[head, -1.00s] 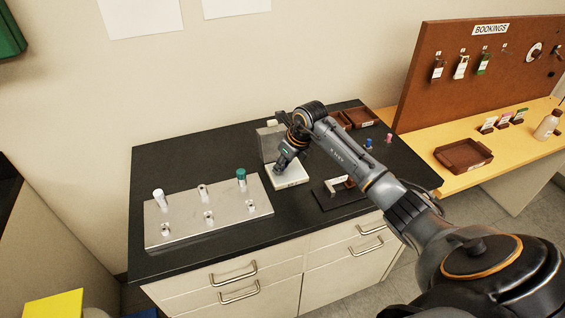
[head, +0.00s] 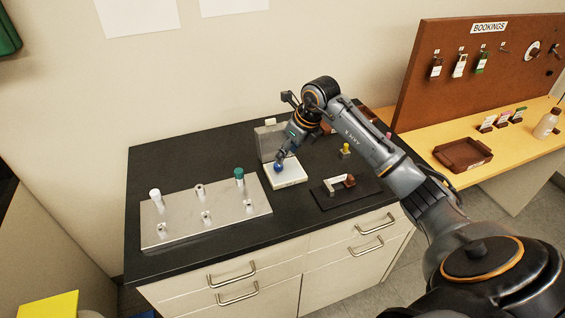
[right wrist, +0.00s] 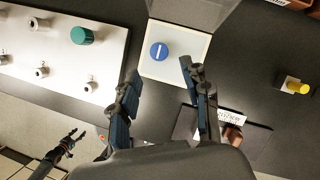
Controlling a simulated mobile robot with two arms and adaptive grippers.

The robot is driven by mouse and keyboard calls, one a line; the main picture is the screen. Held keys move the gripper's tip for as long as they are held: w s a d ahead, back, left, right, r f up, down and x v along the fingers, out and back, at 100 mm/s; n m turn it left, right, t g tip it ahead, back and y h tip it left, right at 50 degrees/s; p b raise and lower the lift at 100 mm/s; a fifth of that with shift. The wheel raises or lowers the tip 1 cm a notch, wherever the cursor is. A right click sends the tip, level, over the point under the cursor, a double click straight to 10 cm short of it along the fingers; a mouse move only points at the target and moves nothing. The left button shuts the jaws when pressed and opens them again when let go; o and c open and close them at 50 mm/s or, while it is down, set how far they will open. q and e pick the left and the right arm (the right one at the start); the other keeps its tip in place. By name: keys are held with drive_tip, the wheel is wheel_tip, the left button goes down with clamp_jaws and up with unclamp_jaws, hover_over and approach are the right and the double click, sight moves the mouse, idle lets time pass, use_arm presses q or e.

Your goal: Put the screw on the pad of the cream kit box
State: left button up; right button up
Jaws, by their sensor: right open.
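The cream kit box (head: 297,178) stands on the black bench with its grey lid (head: 268,137) raised behind; it also shows in the right wrist view (right wrist: 153,67). A round blue head with a pale slot line, which I take for the screw (right wrist: 159,51), rests on its light pad. It also shows in the head view (head: 278,167). My right gripper (head: 284,156) is open just above it; in the right wrist view its fingers (right wrist: 160,70) are spread and apart from the screw. My left gripper (right wrist: 75,135) shows small at lower left in the right wrist view, fingers parted.
A metal plate (head: 182,228) with several posts, one white-topped and one teal-topped, lies left of the box. A yellow-topped piece (head: 346,147) stands farther back. Bench around the box front is clear.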

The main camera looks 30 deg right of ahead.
drive_tip(key=v, duration=0.5)
drive_tip(key=shift+s+r+b, duration=0.1)
drive_tip(key=shift+r+b, duration=0.1)
drive_tip(key=shift+b, duration=0.15)
